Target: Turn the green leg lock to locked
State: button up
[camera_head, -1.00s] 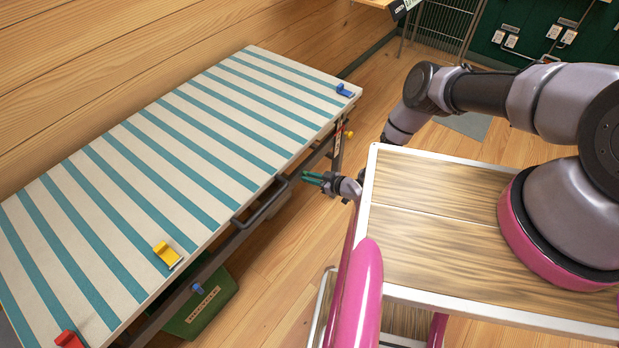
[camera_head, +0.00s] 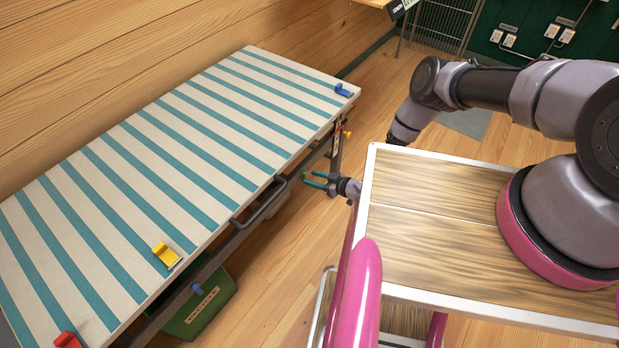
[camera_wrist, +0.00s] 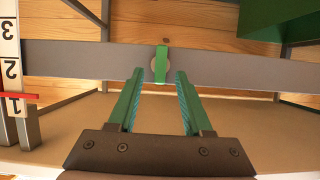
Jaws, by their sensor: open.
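The green leg lock (camera_wrist: 161,62) shows in the wrist view as a short green lever on a pale round disc, mounted on a grey bar (camera_wrist: 70,58). The lever stands upright in the picture, across the bar. My gripper (camera_wrist: 158,75) is open, its two green fingers pointing toward the lock, one to each side of the lever's line. Nothing is between the fingers, and they look apart from the lever. In the head view my gripper (camera_head: 306,180) is beside the table's long edge, below the top. I cannot clearly make out the lock there.
The striped table (camera_head: 150,165) carries yellow (camera_head: 166,254), red (camera_head: 68,341) and blue (camera_head: 344,90) clips. A dark handle rail (camera_head: 262,207) runs along its edge. A green bin (camera_head: 200,310) sits underneath. A numbered scale (camera_wrist: 10,70) stands left in the wrist view.

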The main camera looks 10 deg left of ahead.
jog(key=v, duration=0.8)
jog(key=shift+d, duration=0.15)
